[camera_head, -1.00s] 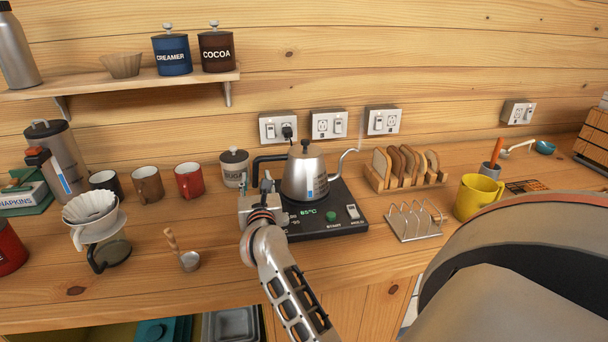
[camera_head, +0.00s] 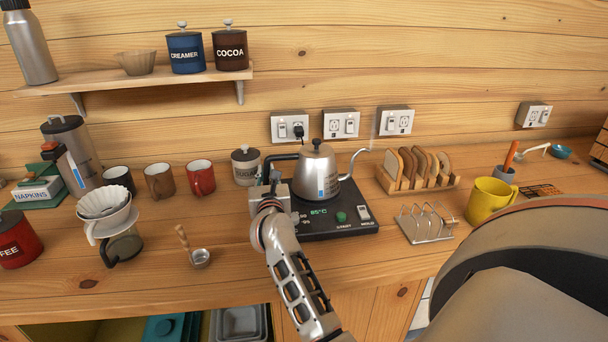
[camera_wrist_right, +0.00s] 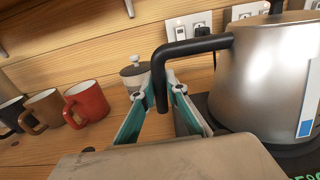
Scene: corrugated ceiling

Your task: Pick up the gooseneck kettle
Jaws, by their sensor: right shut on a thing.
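My right gripper (camera_head: 270,180) is at the kettle's left side, around the handle. In the right wrist view, the black handle (camera_wrist_right: 160,80) comes down between the two green-padded fingers (camera_wrist_right: 160,110), which are shut on it. The kettle body (camera_wrist_right: 262,80) is to the right of the fingers. My left gripper does not show.
A sugar canister (camera_head: 246,166) stands just left of the handle, near a red mug (camera_head: 201,178). A toast rack with bread (camera_head: 416,174) and an empty wire rack (camera_head: 427,224) are to the right. A dripper (camera_head: 104,203) is at left. Wall sockets (camera_head: 341,124) are behind.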

